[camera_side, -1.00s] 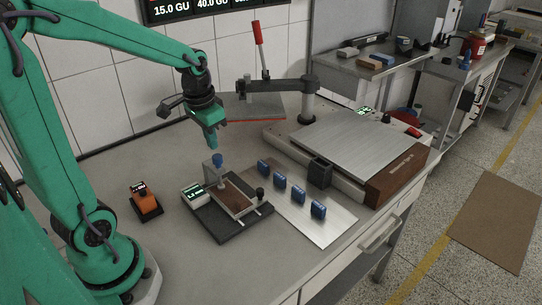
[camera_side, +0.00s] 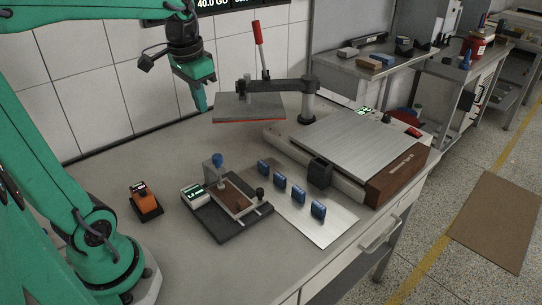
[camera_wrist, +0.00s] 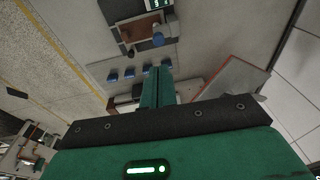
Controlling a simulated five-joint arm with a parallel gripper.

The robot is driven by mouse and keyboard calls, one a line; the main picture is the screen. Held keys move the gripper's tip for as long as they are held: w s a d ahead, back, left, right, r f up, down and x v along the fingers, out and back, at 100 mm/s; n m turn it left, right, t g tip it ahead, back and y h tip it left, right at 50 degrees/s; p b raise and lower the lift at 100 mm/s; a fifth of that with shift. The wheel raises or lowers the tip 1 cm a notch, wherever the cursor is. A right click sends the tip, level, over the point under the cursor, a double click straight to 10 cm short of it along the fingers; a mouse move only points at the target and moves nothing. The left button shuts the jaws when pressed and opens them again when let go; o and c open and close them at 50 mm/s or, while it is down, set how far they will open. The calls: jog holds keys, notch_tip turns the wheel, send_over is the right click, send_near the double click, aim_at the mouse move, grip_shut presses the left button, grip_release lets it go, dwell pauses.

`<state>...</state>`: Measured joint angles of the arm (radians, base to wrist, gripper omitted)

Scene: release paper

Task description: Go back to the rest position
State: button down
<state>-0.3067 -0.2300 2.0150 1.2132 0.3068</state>
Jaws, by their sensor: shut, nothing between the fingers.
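My gripper (camera_side: 201,104) is shut and empty, raised above the back of the table, left of the heat press. Its closed green fingers also show in the wrist view (camera_wrist: 157,85). The press has a grey upper plate (camera_side: 247,107) with a reddish lower edge, swung out to the left of its post, and a red-handled lever (camera_side: 259,45). A bare metal lower plate (camera_side: 352,142) lies to the right. The gripper is apart from all of these.
On the table (camera_side: 110,180) are a dark fixture (camera_side: 233,225) with a brown piece and blue knob, a small orange device (camera_side: 145,203), and several blue clips (camera_side: 281,181) on a metal sheet (camera_side: 325,230). A dark block (camera_side: 320,172) stands by the press. The table's left middle is clear.

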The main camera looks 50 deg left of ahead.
jog(key=shift+d, duration=0.1)
jog(key=s+d+f+t, duration=0.3)
jog(key=s+d+t, duration=0.1)
jog(key=s+d, duration=0.4)
jog(key=shift+d+f, duration=0.3)
jog(key=shift+d, duration=0.4)
